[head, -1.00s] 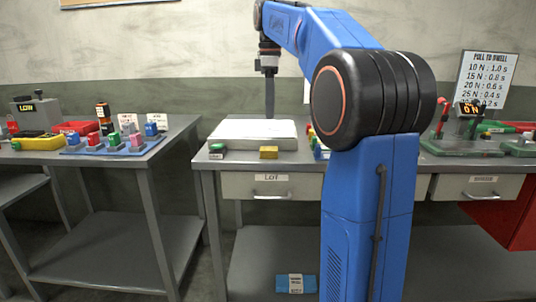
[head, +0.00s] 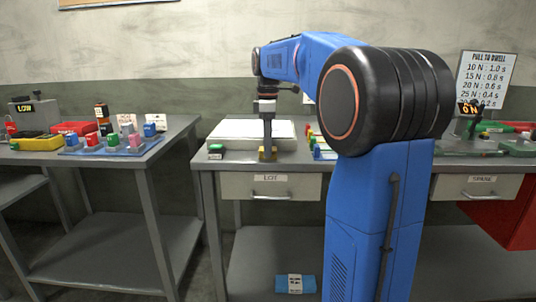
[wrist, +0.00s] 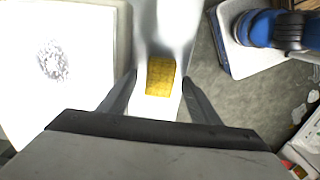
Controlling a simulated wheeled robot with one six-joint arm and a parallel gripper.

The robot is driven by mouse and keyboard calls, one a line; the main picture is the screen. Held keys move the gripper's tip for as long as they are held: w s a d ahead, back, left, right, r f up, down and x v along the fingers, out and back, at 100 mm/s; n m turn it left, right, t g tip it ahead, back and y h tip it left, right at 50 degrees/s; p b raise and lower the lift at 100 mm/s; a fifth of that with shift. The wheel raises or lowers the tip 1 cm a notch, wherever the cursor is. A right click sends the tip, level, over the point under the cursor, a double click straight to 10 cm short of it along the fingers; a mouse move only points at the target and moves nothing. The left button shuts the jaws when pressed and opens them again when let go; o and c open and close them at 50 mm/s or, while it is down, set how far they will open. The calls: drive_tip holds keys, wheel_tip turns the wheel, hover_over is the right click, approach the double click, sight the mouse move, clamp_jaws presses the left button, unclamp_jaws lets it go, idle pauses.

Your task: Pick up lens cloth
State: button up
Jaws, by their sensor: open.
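The lens cloth appears to be the small yellow textured piece (head: 262,154) at the front edge of the middle bench; no label on it is readable. In the wrist view the yellow piece (wrist: 160,76) lies between my two fingers, with a gap on each side. My gripper (head: 267,147) points down over it in the head view, its fingers partly covering it. The gripper (wrist: 159,82) is open and empty. How far the fingertips reach down around the piece is hard to tell.
A white flat tray (head: 235,132) lies just behind and left. A small green-topped block (head: 216,151) stands left of the yellow piece, and coloured items (head: 318,148) to the right. A blue packet (head: 296,284) lies on the lower shelf. The "LOT" drawer (head: 271,187) is shut.

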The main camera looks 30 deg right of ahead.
drive_tip(key=shift+f, duration=0.35)
drive_tip(key=c, duration=1.1)
drive_tip(key=shift+r, duration=0.1)
wheel_tip(320, 180, up, 10)
drive_tip(key=shift+f, duration=0.1)
